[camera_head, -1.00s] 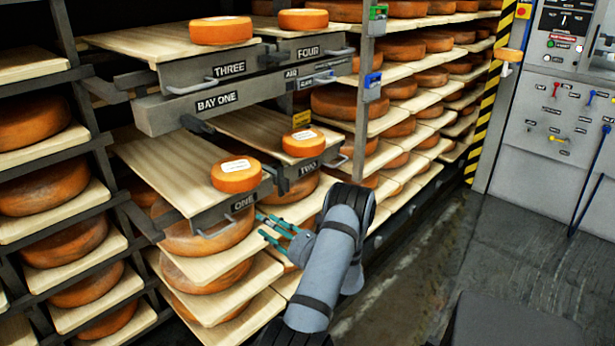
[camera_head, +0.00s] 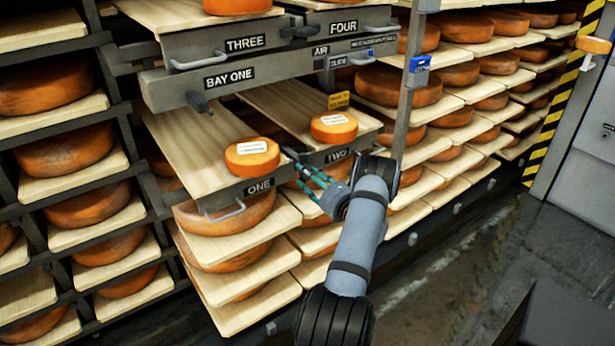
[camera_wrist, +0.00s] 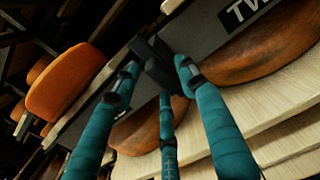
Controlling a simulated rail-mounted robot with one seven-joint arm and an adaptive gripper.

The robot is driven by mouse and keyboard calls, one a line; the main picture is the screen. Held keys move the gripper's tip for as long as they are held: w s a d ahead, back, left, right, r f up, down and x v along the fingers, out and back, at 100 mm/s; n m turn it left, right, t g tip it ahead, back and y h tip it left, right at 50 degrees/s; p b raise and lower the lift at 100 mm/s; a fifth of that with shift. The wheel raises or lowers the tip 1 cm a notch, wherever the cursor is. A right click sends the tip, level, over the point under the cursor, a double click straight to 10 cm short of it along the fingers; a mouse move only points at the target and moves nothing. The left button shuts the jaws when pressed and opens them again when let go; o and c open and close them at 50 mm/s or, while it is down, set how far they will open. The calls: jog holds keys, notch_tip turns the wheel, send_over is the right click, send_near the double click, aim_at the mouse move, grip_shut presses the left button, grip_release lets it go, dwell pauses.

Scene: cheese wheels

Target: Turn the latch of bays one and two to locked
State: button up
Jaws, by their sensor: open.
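Bay one's tray labelled ONE (camera_head: 172,150) and tray labelled TWO (camera_head: 270,105) stand side by side, each with a small orange cheese wheel near its front. A dark latch (camera_wrist: 153,58) sits at the front between them, left of the TWO label in the wrist view. My gripper (camera_head: 306,172) is open and empty in front of tray TWO. In the wrist view my gripper (camera_wrist: 158,72) has its teal fingers spread around the latch's end; I cannot tell whether they touch it. In the head view the fingers partly hide the latch, and its turned position is unclear.
The grey BAY ONE beam (camera_head: 260,75) and trays THREE and FOUR overhang the lower trays. A metal post (camera_head: 408,95) stands right of tray TWO. Large cheese wheels on boards fill the racks around. The floor at the right (camera_head: 450,260) is open.

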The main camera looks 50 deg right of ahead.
jog(key=shift+c, duration=0.2)
grip_shut()
dwell(0.3)
